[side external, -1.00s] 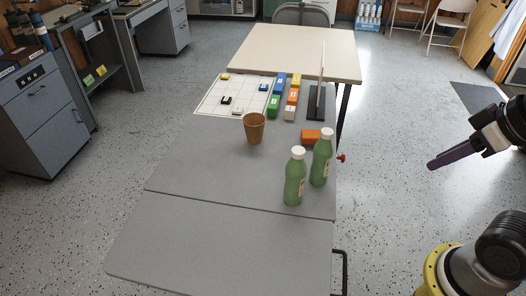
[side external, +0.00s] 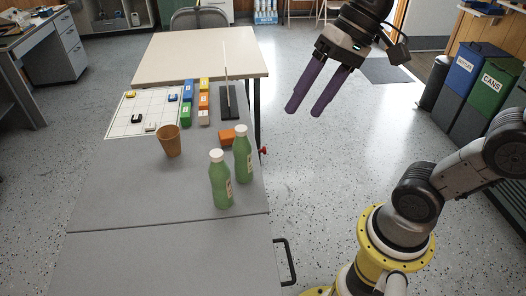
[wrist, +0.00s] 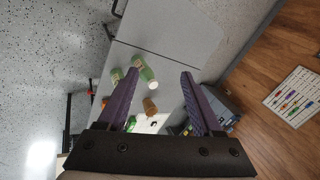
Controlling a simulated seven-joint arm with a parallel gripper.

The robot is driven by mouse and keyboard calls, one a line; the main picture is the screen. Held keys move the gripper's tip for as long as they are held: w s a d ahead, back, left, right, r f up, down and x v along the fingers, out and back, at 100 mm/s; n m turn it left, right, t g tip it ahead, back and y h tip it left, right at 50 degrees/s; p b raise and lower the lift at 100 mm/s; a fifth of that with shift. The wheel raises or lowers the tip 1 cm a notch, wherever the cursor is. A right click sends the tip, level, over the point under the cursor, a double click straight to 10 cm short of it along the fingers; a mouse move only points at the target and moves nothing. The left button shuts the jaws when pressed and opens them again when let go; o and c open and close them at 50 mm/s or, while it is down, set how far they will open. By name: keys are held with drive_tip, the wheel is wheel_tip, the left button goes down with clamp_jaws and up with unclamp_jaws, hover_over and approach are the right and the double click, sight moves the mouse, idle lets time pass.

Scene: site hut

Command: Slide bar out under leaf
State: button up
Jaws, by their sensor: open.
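The leaf (side external: 170,262) is the grey front section of the table, level with the main top (side external: 110,195) across a thin seam. In the wrist view, the leaf (wrist: 178,25) lies at the top. A black bar (side external: 288,262), bent like a loop, sticks out at the leaf's right edge; its inner part is hidden under the leaf. My gripper (side external: 305,111) has two purple fingers, apart and empty, in the air right of the table. It is well above and beyond the bar. Its fingers also show in the wrist view (wrist: 158,75).
Two green bottles (side external: 220,180) (side external: 243,155), a brown cup (side external: 170,142) and an orange block (side external: 227,138) stand on the main top. A red knob (side external: 263,151) juts from its right edge. The leaf is bare. Open floor lies right of the table.

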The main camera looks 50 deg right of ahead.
drive_tip(key=w+d+f+m+g+y, duration=0.1)
drive_tip(key=w+d+m+y, duration=0.15)
drive_tip(key=w, duration=0.75)
drive_tip(key=w+d+m+y, duration=0.2)
drive_tip(key=w+m+y, duration=0.15)
drive_tip(key=w, duration=0.55)
drive_tip(key=w+d+f+m+t+y, duration=0.25)
drive_tip(key=w+d+f+m, duration=0.25)
drive_tip(key=w+d+f, duration=0.7)
drive_tip(key=s+d+f+m+t+y, duration=0.2)
drive_tip(key=d+f+m+t, duration=0.25)
drive_tip(key=d+f, duration=0.9)
drive_tip(key=m+t+h, duration=0.2)
drive_tip(key=m+t, duration=0.1)
drive_tip(key=m, duration=0.4)
approach(264, 151)
drive_tip(key=x, duration=0.6)
drive_tip(key=d+f+x, duration=0.1)
drive_tip(key=x, duration=0.3)
drive_tip(key=shift+w, duration=0.4)
drive_tip(key=shift+c, duration=0.2)
